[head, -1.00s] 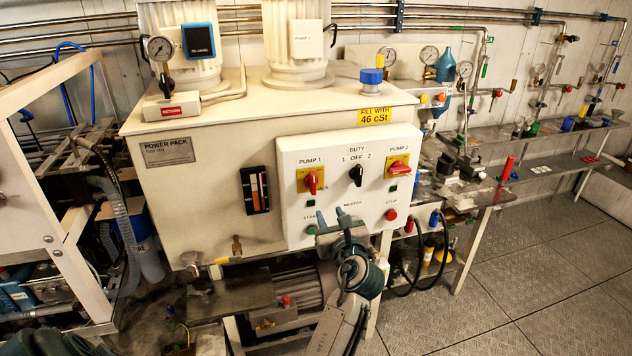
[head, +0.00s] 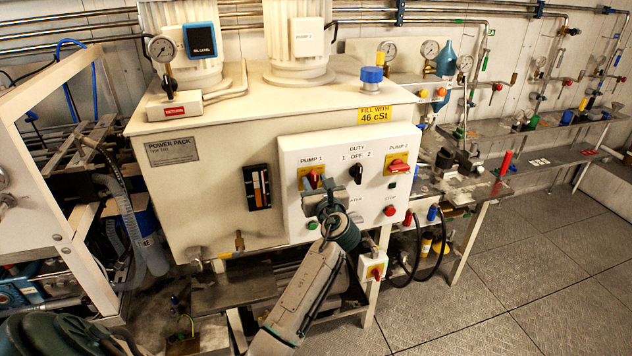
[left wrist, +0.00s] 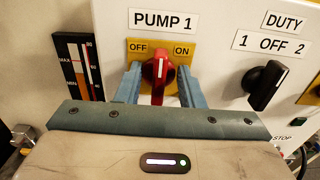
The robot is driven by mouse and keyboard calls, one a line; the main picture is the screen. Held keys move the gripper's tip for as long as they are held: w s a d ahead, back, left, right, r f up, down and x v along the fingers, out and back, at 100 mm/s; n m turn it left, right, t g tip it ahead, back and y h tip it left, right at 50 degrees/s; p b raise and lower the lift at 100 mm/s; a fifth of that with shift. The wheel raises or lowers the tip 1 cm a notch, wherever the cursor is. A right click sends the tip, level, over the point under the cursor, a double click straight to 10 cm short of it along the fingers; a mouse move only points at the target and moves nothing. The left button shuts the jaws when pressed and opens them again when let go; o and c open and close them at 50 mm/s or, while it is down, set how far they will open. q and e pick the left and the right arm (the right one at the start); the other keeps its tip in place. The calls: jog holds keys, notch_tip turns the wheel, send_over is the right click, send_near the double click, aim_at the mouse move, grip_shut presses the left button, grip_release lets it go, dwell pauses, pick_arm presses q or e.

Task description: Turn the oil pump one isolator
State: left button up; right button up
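The pump 1 isolator (head: 313,177) is a red knob on a yellow plate, at the upper left of the white control panel (head: 292,150). In the left wrist view the knob (left wrist: 159,72) stands about upright, its white mark between the OFF and ON labels. My left gripper (head: 330,188) is at the panel and partly hides the plate. In the left wrist view its blue-grey fingers (left wrist: 160,80) are spread on both sides of the knob, with gaps visible, so it is open. My right gripper is not in view.
The black duty switch (left wrist: 266,84) is just right of the gripper. The pump 2 isolator (head: 397,167) is farther right, above the red stop button (head: 389,210). A level gauge (head: 257,187) is to the left. A small red-and-yellow switch box (head: 373,269) hangs below the panel.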

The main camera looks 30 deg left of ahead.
pick_arm(q)
grip_shut()
